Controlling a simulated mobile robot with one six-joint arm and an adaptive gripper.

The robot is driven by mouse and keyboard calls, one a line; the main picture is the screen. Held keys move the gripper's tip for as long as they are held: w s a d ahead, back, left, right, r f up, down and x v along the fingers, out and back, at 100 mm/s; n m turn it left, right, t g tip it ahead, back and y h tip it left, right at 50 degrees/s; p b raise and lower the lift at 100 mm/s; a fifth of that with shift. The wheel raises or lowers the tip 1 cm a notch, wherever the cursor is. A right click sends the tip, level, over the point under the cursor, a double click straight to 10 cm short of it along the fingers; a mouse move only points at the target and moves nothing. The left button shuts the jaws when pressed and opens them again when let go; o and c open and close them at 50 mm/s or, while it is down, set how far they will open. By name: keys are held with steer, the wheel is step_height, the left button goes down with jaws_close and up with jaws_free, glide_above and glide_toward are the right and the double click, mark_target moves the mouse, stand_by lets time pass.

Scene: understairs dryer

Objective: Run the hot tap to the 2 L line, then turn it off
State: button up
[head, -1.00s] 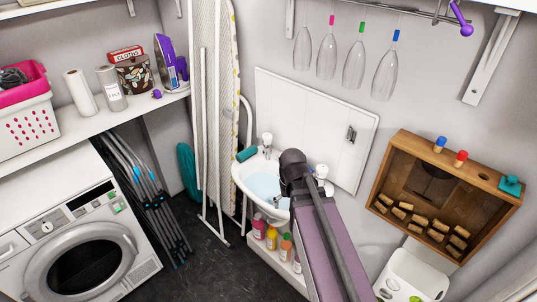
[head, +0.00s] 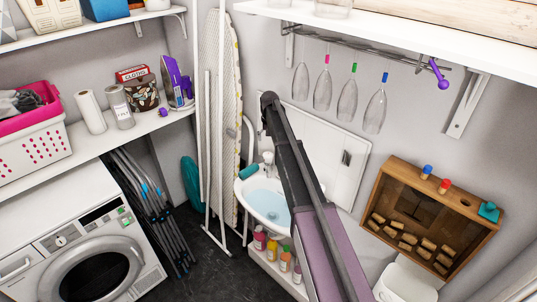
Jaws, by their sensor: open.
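A small white basin (head: 240,192) is fixed to the wall in the middle of the head view. Pale blue water (head: 264,198) shows in it. A tap (head: 267,158) stands at its back left. The right side of the basin is hidden behind my arm, and the tap seen there earlier is not clear now. I cannot tell which tap is the hot one, nor whether any water is running. No 2 L line can be read. My arm reaches up across the basin's right part, and my gripper is hidden behind it.
A teal roll (head: 249,172) lies on the basin's left rim. Several bottles (head: 272,249) stand below. Glasses (head: 322,88) hang above on the right, under a shelf. A wooden box (head: 388,180) is on the right wall. An ironing board (head: 218,120) stands close left.

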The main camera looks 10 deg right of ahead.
mark_target(268, 154)
steer(key=w, duration=0.3)
steer(key=shift+w+r, duration=0.15)
steer(key=shift+r, duration=0.25)
steer(key=shift+f, duration=0.2)
step_height(268, 154, down, 14)
steer(key=b, duration=1.3)
steer(key=shift+r, duration=0.25)
steer(key=shift+c, duration=0.2)
steer(key=c, duration=1.1)
